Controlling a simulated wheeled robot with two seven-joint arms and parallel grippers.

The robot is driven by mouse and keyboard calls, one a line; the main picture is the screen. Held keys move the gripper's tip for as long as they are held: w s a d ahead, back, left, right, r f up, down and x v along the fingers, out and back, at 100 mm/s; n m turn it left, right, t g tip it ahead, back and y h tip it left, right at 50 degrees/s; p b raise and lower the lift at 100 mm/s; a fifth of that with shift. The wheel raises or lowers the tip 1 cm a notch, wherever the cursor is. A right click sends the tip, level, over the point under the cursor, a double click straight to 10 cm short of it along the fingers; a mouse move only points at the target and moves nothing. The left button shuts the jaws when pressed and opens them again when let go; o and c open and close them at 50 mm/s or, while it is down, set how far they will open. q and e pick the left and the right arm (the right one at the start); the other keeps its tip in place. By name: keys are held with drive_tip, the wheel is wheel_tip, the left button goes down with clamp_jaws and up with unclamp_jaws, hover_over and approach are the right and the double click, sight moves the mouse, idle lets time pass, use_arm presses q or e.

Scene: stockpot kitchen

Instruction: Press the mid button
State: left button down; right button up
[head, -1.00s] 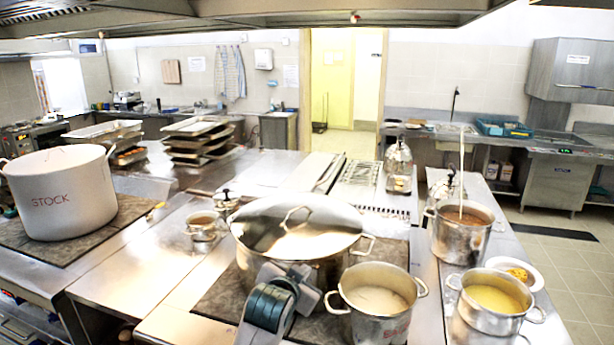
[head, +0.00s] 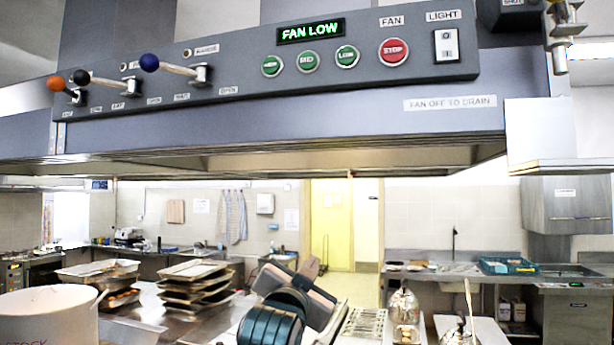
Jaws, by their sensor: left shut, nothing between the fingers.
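The mid button (head: 308,61) is a round green button labelled MID on the grey hood panel (head: 240,92). It sits between the green high button (head: 272,66) on its left and the green low button (head: 347,57) on its right. The display (head: 310,31) above reads FAN LOW in green. My left gripper (head: 311,267) is shut and empty. It is low in the picture, well below the panel and apart from the buttons. My right gripper is not in view.
A red stop button (head: 394,51) and a light switch (head: 446,44) are right of the green buttons. Levers with orange, black and blue knobs (head: 149,63) stick out at the left. The hood's lower edge (head: 300,158) spans the view above my gripper. Stacked trays (head: 195,287) stand behind.

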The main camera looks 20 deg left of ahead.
use_arm(q)
drive_tip(key=s+r+t, duration=0.2)
drive_tip(key=s+r, duration=0.2)
drive_tip(key=r, duration=0.6)
drive_tip(key=s+r+t, duration=0.1)
drive_tip(key=s+r, duration=0.3)
drive_tip(key=r, duration=0.6)
drive_tip(key=t+y+p, duration=0.1)
drive_tip(key=t, duration=0.3)
approach(299, 57)
drive_tip(key=s+r, duration=0.5)
drive_tip(key=s, duration=0.2)
drive_tip(key=shift+w+d+m, duration=0.25)
drive_tip(key=shift+d+m, duration=0.05)
drive_tip(key=shift+w, duration=0.15)
drive_tip(key=shift+w+d+p, duration=0.15)
drive_tip(key=shift+w+p, duration=1.25)
drive_tip(key=shift+w, duration=2.9)
